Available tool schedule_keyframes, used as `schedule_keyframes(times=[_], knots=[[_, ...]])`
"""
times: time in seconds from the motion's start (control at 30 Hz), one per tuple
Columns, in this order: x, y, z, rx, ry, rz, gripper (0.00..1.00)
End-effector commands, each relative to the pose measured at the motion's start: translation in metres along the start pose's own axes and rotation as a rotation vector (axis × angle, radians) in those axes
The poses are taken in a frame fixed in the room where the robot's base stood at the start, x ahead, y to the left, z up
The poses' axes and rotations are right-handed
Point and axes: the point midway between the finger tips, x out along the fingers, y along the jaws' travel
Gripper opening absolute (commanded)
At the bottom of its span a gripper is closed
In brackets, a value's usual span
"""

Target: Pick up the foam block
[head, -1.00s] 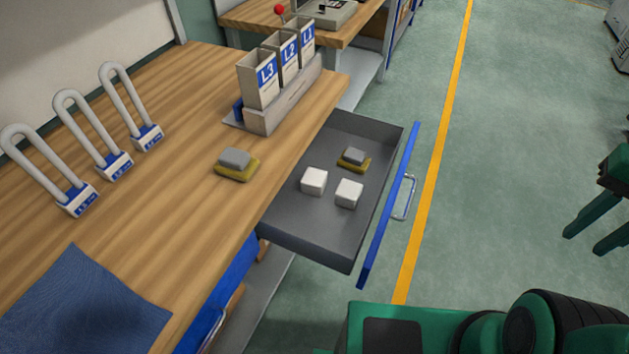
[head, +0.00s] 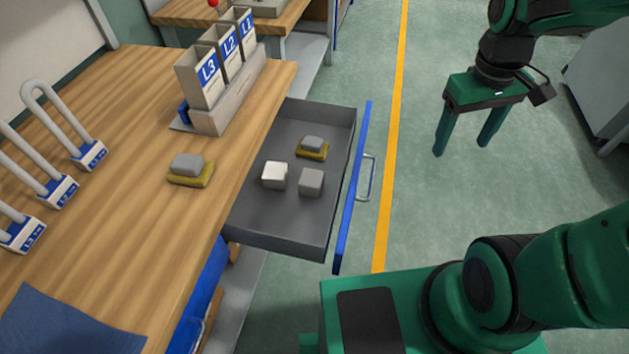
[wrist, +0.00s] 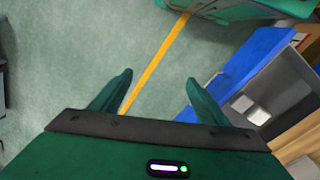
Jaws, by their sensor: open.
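An open grey drawer (head: 265,235) holds a white block (head: 274,175), a second pale block (head: 311,182) now looking greyer, and a grey block (head: 312,144) on a yellow pad (head: 311,155). Another grey block (head: 187,165) sits on a yellow pad (head: 205,178) on the bench. The frames do not settle which is the foam block. My gripper (head: 462,148) is open and empty, fingers down, above the floor to the right of the drawer. In the wrist view, my open fingers (wrist: 159,78) have only floor between them, and two pale blocks show at the right.
The wooden bench (head: 130,130) carries a holder with labelled bins (head: 215,85), several looped padlocks (head: 88,155) and a blue cloth (head: 65,325). The blue drawer front (head: 350,195) with its handle (head: 366,178) lies between my gripper and the blocks. Floor right of it is clear.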

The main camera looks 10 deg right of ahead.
Motion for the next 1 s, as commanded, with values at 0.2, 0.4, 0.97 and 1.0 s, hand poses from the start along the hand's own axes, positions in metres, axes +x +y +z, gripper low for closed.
schedule_keyframes(times=[0.2, 0.4, 0.97, 1.0], knots=[[0.037, -0.104, -0.077, -0.529, 0.040, -0.024, 0.69], [0.067, -0.208, -0.106, -0.909, 0.095, -0.094, 0.69], [0.121, -0.283, -0.110, -1.126, 0.142, -0.157, 0.69], [0.125, -0.284, -0.110, -1.126, 0.142, -0.157, 0.69]])
